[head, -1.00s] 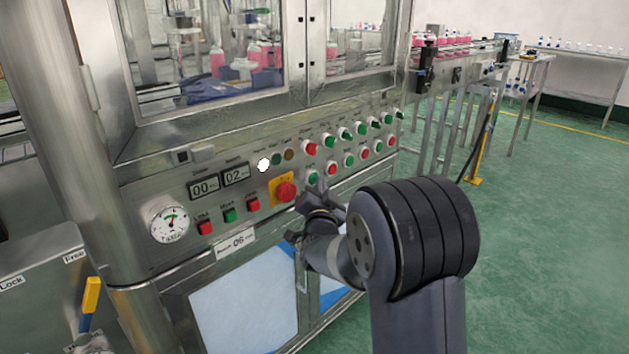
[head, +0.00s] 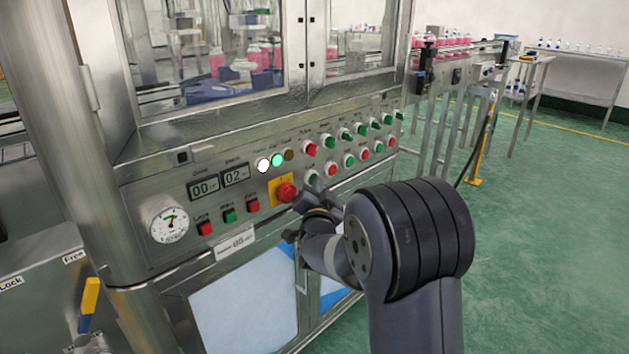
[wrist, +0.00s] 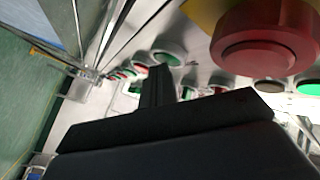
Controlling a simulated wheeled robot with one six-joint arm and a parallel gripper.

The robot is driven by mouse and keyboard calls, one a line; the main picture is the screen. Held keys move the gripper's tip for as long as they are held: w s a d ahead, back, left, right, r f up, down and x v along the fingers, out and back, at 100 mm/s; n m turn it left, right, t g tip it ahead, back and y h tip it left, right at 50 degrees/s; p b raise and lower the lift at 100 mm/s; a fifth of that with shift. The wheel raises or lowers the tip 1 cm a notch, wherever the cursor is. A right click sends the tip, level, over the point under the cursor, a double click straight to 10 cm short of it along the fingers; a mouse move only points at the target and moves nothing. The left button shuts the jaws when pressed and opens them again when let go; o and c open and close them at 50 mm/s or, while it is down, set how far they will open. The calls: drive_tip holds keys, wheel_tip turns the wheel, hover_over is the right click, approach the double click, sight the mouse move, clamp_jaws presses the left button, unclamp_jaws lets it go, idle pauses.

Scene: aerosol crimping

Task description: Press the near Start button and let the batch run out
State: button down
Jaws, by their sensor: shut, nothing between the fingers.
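The control panel (head: 160,190) runs along the front of the steel machine. A green button (head: 312,177) in a pale collar is in the lower row, just above my gripper (head: 312,195); the button labels are too small to read surely. My gripper is shut and empty, close to the panel right of the red emergency stop (head: 286,192); I cannot tell whether it touches a button. The displays (head: 205,187) read 00 and 02. In the wrist view the shut fingers (wrist: 158,85) point toward blurred buttons.
The emergency stop also looms in the wrist view (wrist: 265,40), close beside my gripper. Pink bottles (head: 250,62) show behind the machine's window. A conveyor (head: 465,50) with pink bottles leads off right. A yellow-handled lever (head: 89,300) is at lower left. Green floor is open on the right.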

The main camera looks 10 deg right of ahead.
drive_tip(key=shift+s+d+b, duration=0.5)
drive_tip(key=shift+s+b, duration=0.1)
drive_tip(key=shift+s, duration=0.05)
drive_tip(key=s+d+b, duration=0.1)
drive_tip(key=s, duration=0.1)
drive_tip(key=s+d+b, duration=0.1)
drive_tip(key=s+d, duration=0.1)
drive_tip(key=shift+b, duration=0.3)
idle(0.3)
drive_tip(key=shift+a, duration=0.1)
idle(0.6)
drive_tip(key=p, duration=0.2)
drive_tip(key=w+p, duration=0.1)
drive_tip(key=shift+w+a+r+p, duration=0.2)
drive_tip(key=shift+a+p, duration=0.15)
drive_tip(key=shift+a, duration=0.05)
